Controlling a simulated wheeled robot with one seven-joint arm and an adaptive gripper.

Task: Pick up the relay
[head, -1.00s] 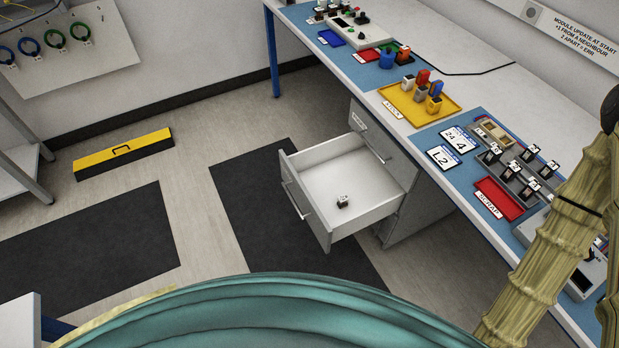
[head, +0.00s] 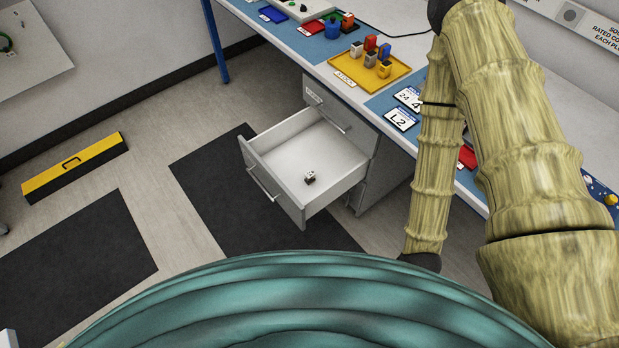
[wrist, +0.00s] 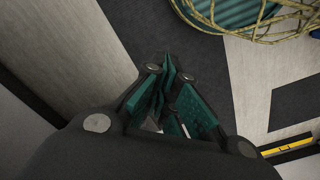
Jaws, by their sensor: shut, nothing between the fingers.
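The relay (head: 310,177) is a small dark block with a white label on top. It stands in the open white drawer (head: 335,155), a little in front of its middle, in the head view. My gripper (wrist: 168,72) shows in the wrist view, with its green fingers together and nothing between them. The gripper itself is not visible in the head view, where only my arm links show at the right. The wrist view shows floor beneath the fingers, and I cannot make out the relay there.
The workbench (head: 345,45) runs along the right above the drawer, with a yellow tray (head: 345,79) of several coloured blocks. Dark mats (head: 75,250) cover parts of the floor. The space above the drawer looks clear.

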